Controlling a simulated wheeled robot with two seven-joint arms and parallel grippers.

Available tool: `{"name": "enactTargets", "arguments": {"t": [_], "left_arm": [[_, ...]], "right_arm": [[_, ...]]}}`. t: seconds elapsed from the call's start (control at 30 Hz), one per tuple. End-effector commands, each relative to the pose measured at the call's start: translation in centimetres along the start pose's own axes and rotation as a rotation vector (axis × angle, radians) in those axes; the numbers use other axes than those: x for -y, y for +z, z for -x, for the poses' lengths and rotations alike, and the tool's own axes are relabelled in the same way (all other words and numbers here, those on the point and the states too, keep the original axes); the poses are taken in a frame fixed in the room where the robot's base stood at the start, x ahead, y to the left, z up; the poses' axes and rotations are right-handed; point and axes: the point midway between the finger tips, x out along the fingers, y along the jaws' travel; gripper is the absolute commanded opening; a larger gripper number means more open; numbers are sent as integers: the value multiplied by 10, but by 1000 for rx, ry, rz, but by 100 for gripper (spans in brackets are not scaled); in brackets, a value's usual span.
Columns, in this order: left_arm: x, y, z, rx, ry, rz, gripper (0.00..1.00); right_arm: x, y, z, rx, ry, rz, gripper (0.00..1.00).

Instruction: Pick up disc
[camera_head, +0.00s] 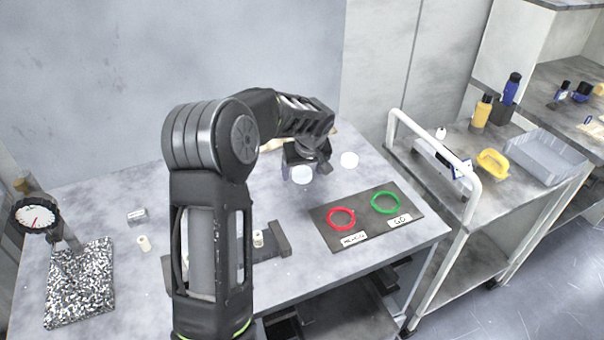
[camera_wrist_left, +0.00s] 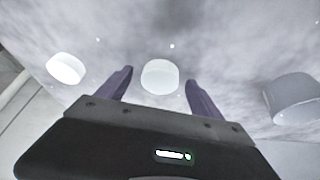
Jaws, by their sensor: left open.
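A white disc (camera_head: 301,174) lies on the grey table just below my left gripper (camera_head: 306,158), which reaches over it from the left. In the left wrist view the same disc (camera_wrist_left: 160,76) shows between the two dark fingers, near their tips. The left gripper (camera_wrist_left: 159,84) is open, with nothing held; I cannot tell whether the fingers touch the disc. A second white disc (camera_head: 349,160) lies to the right on the table. It also shows at the left of the wrist view (camera_wrist_left: 66,68). My right gripper is not in view.
A dark mat (camera_head: 326,242) with a red ring (camera_head: 341,219) and a green ring (camera_head: 385,203) lies at the front right. A dial gauge (camera_head: 37,216) stands at the left. A pale cylinder (camera_wrist_left: 293,97) shows right in the wrist view. A cart (camera_head: 470,215) stands right of the table.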

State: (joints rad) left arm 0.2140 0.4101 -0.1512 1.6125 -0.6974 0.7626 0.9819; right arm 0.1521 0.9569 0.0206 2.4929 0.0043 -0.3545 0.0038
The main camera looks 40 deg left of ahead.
Motion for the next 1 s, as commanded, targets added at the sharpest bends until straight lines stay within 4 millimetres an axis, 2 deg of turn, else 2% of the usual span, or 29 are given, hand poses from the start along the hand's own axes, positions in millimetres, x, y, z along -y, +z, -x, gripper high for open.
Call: {"name": "enactTargets", "arguments": {"t": [0.37, 1.0], "left_arm": [[0, 0, 0, 0, 0, 0, 75], [0, 0, 0, 0, 0, 0, 23]], "right_arm": [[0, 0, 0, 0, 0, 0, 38], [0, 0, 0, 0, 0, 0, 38]]}}
